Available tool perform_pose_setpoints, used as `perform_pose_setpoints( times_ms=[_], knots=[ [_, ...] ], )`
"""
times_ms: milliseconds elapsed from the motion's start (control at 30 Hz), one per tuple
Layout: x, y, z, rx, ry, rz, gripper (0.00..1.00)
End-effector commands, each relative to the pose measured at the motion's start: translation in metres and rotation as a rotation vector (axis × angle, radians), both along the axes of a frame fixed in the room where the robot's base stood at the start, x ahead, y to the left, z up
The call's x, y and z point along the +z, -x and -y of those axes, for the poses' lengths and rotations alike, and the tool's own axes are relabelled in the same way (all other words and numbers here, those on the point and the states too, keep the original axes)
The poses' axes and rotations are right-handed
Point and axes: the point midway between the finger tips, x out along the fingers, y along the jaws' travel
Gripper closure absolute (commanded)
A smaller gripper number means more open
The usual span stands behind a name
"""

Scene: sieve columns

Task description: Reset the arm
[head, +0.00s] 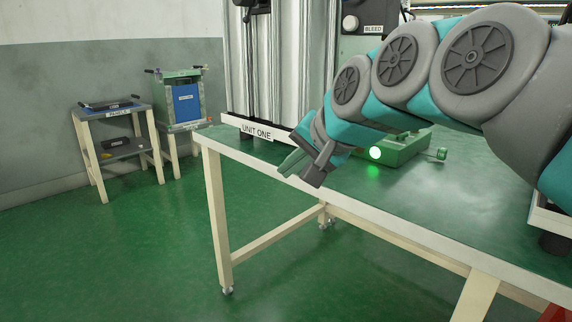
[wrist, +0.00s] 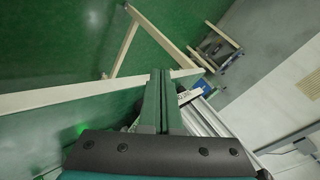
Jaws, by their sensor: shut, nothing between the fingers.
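My gripper (head: 289,168) is at the end of my grey and teal arm, which reaches in from the right in the head view. It hangs over the front edge of the green-topped table (head: 465,205), close to its left corner. In the wrist view, the two green fingers of my gripper (wrist: 163,75) lie side by side, shut, with nothing between them. I cannot tell from these views how high the fingertips are above the table edge.
A column unit labelled "UNIT ONE" (head: 256,132) stands at the table's back left. A green box (head: 400,150) with a lit green lamp (head: 375,153) sits behind my gripper. Small stands (head: 112,112) are by the wall. The floor (head: 120,265) at front left is clear.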

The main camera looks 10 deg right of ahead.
Motion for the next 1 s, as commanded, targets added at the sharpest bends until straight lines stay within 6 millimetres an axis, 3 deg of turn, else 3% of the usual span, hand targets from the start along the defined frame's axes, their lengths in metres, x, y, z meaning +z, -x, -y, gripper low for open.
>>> perform_pose_setpoints(
  times_ms=[67, 167, 267, 400, 500, 600, 700, 800, 1000],
  knots=[
    [-0.007, 0.003, -0.002, 0.013, 0.016, -0.016, 1.0],
    [-0.033, 0.018, -0.01, 0.063, 0.077, -0.081, 1.0],
    [-0.08, 0.048, -0.018, 0.153, 0.181, -0.196, 1.0],
    [-0.151, 0.113, -0.019, 0.317, 0.335, -0.396, 1.0],
    [-0.193, 0.164, -0.012, 0.433, 0.416, -0.535, 1.0],
    [-0.222, 0.211, -0.003, 0.53, 0.466, -0.659, 1.0],
    [-0.239, 0.245, 0.005, 0.599, 0.495, -0.743, 1.0],
    [-0.248, 0.266, 0.01, 0.641, 0.508, -0.793, 1.0],
    [-0.252, 0.274, 0.012, 0.66, 0.512, -0.811, 1.0]
  ],
)
